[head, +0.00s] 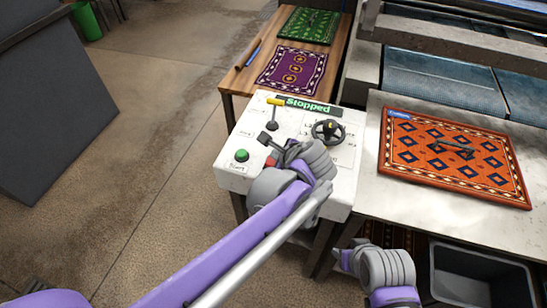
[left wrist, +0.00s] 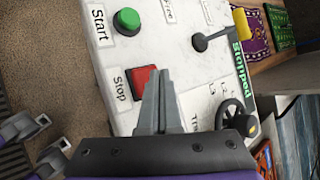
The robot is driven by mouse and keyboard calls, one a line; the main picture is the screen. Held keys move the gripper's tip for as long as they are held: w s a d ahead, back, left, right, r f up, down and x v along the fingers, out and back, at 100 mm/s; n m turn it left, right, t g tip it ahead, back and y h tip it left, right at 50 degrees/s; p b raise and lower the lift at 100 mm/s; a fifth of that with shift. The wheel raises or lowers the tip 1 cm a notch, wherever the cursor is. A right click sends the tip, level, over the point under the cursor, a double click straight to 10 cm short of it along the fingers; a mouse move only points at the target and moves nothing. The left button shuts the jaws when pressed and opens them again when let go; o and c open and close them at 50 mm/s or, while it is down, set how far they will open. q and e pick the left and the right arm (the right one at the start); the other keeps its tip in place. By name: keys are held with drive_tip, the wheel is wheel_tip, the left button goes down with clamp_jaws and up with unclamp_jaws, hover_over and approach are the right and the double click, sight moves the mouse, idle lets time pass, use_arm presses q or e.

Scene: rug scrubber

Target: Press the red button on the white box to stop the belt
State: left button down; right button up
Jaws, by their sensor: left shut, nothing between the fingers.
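The white control box (head: 231,174) stands in the middle of the head view. Its sign (head: 309,105) reads "Stopped" in green. The red button (left wrist: 141,79), labelled "Stop", shows in the left wrist view; in the head view it is mostly hidden by my left gripper (head: 276,152). My left gripper also shows in the left wrist view (left wrist: 160,85); its fingers are shut, empty, and appear at or just beside the red button. I cannot tell whether they touch it. The green button (head: 241,155) sits left of it. My right gripper (head: 350,256) is low, right of the box; its fingers are unclear.
An orange rug (head: 430,158) lies on the pale table at right. A wooden table (head: 330,55) behind holds purple and green rugs.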

use_arm(q)
drive_tip(key=shift+r, duration=0.25)
wheel_tip(320, 180, up, 5)
drive_tip(key=p, duration=0.3)
drive_tip(key=shift+p, duration=0.35)
drive_tip(key=shift+f, duration=0.15)
idle(0.5)
drive_tip(key=s+a+f+n+g+h, duration=0.1)
drive_tip(key=s+a+f+n, duration=0.3)
drive_tip(key=s+a+n, duration=0.5)
drive_tip(key=s+a+f+n+g+h+p, duration=0.1)
drive_tip(key=s+a+f+n, duration=0.3)
drive_tip(key=s+a+n, duration=0.5)
drive_tip(key=s+n+g+h, duration=0.1)
drive_tip(key=s+n, duration=0.2)
drive_tip(key=n, duration=0.1)
drive_tip(key=shift+s+a+f+h, duration=0.2)
drive_tip(key=shift+s+h, duration=0.05)
drive_tip(key=shift+h, duration=0.15)
